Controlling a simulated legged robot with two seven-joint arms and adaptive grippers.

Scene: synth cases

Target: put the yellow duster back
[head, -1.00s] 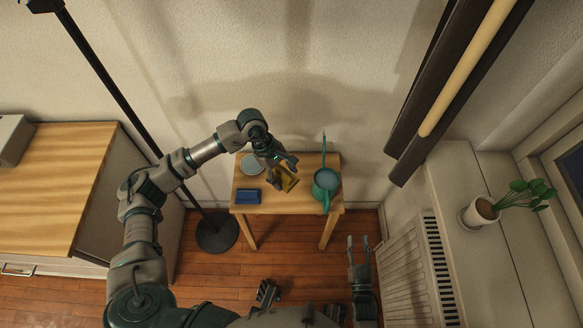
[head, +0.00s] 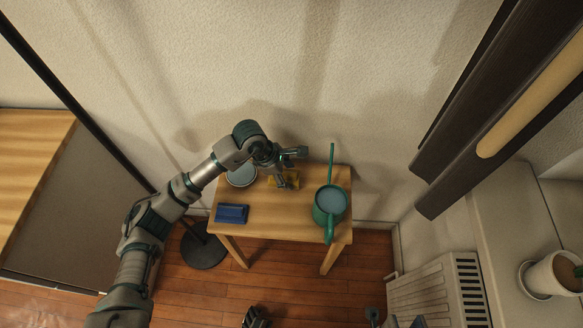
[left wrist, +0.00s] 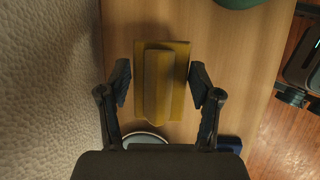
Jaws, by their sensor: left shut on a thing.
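The yellow duster (head: 293,180) lies at the back of the small wooden table (head: 275,222). In the left wrist view the duster (left wrist: 158,85) is a flat yellow piece with a raised block along its middle. My left gripper (head: 287,167) is over it, its fingers (left wrist: 160,88) on either side of it, shut on it. In the head view the gripper hides part of the duster.
A green watering can (head: 330,203) stands right of the duster, its spout towards the wall. A pale round dish (head: 242,176) is to the left, a blue block (head: 232,213) at the front left. A lamp base (head: 204,250) and radiator (head: 430,296) flank the table.

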